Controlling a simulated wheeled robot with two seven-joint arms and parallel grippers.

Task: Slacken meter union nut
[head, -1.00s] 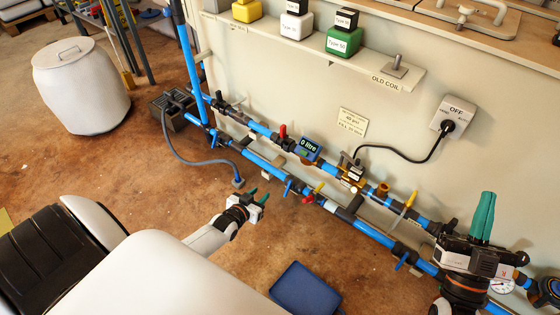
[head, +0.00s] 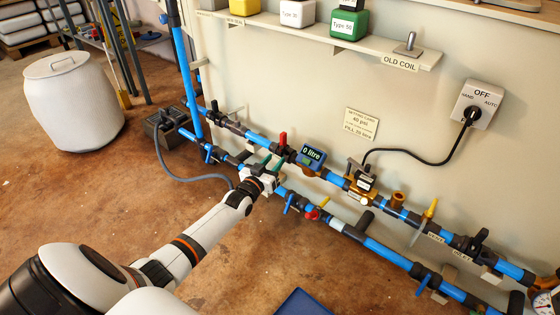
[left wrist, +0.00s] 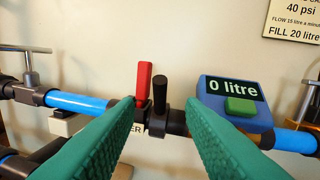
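The blue meter (head: 312,156) reads "0 litre" on the upper pipe; it also shows in the left wrist view (left wrist: 233,97). Left of it is a dark fitting with an upright black lug (left wrist: 160,92), which looks like the union nut. My left gripper (head: 272,163) is close to the pipes, left of and below the meter. In the left wrist view its green fingers (left wrist: 160,103) are apart and empty, with the lug between their tips in the picture. Whether they touch anything cannot be told. My right gripper is out of view.
A red valve handle (left wrist: 143,80) stands just left of the lug. A lower blue pipe (head: 375,248) with blue, red and yellow handles runs below. A brass valve body (head: 362,182) and black cable are right of the meter. The floor in front is mostly clear.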

